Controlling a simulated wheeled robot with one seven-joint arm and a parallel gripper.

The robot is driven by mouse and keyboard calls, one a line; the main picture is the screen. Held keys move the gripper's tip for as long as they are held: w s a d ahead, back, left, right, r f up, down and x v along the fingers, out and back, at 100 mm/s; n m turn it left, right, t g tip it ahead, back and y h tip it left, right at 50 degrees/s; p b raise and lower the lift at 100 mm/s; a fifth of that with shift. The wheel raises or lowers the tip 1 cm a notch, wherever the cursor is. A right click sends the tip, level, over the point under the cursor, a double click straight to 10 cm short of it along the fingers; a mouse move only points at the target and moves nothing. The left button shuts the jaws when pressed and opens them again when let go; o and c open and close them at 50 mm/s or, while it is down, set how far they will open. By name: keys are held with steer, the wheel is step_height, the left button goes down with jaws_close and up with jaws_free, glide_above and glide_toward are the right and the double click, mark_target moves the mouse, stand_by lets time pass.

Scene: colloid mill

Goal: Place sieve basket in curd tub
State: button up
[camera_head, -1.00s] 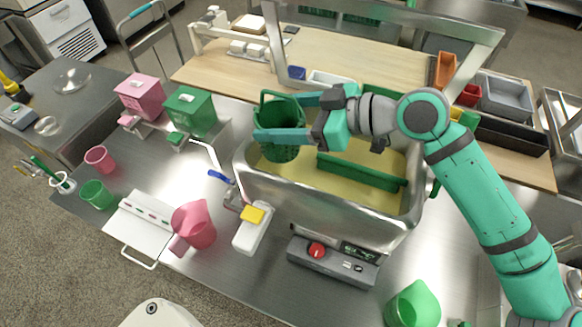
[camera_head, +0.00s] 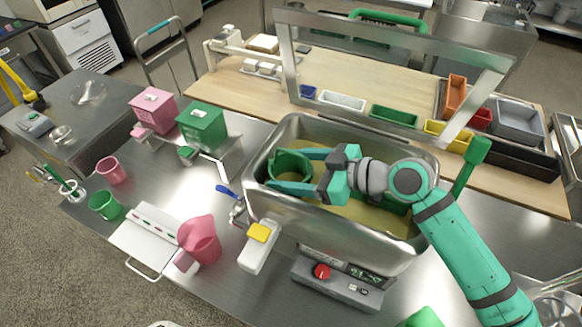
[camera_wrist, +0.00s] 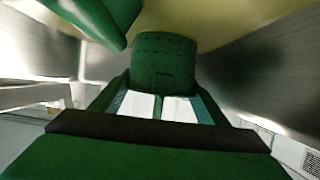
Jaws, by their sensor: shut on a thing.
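The green sieve basket (camera_head: 290,160) is inside the steel curd tub (camera_head: 345,228), toward its left end. My gripper (camera_head: 288,171) reaches in from the right and is shut on the basket, one finger on each side. In the wrist view the perforated basket (camera_wrist: 165,60) fills the space ahead of the fingers, above pale yellow contents (camera_wrist: 225,18). The tub holds yellowish liquid or curd. I cannot tell whether the basket touches the tub floor, since its lower part is hidden.
A green paddle (camera_head: 472,165) sticks up at the tub's right end. A clear framed screen (camera_head: 395,65) stands behind the tub. A white tap body with a yellow top (camera_head: 258,232) and a control box (camera_head: 338,284) are in front. A pink jug (camera_head: 199,240) stands left.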

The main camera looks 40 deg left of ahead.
mark_target(308, 170)
steer(key=shift+w+f, duration=0.15)
steer(key=shift+f, duration=0.3)
steer(key=shift+f, duration=0.15)
steer(key=o, duration=0.8)
steer(key=shift+s+f, duration=0.1)
steer(key=shift+s, duration=0.1)
steer(key=shift+r, duration=0.4)
steer(key=v, duration=0.7)
steer(key=shift+d+r, duration=0.2)
steer(key=shift+r, duration=0.3)
steer(key=shift+w, duration=0.1)
steer(key=shift+w, duration=0.15)
